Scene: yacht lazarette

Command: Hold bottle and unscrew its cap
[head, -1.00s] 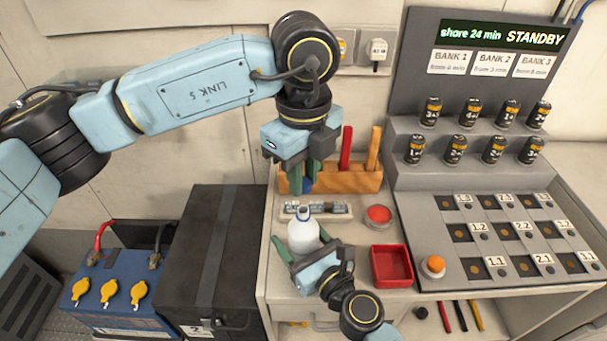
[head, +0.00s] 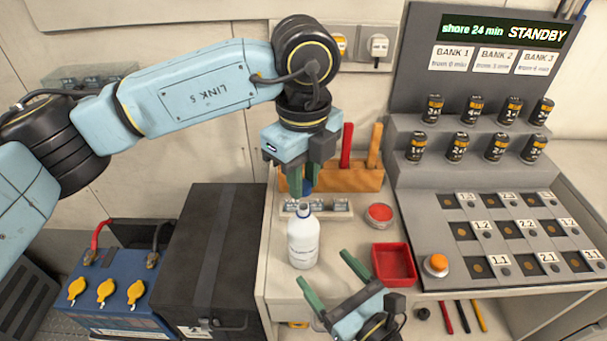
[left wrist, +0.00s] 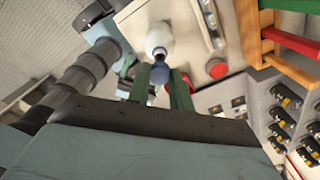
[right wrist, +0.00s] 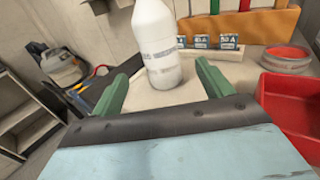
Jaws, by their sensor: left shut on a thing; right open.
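The white bottle (head: 303,245) stands upright on the bench top, its bare neck showing. It also shows in the left wrist view (left wrist: 160,38) and the right wrist view (right wrist: 157,45). My left gripper (head: 304,188) points down above and behind the bottle, shut on the blue cap (left wrist: 160,73). The cap is apart from the bottle. In the head view the fingers partly hide the cap (head: 308,185). My right gripper (head: 325,268) is open and empty in front of the bottle, clear of it; its fingers (right wrist: 160,90) point towards the bottle.
A red tray (head: 393,282) and a round red-topped tin (head: 379,214) are right of the bottle. Behind it are a small rack (head: 340,208) and an orange tool holder (head: 355,178). A black case (head: 215,260) stands left of the bench. The battery console (head: 430,200) is at right.

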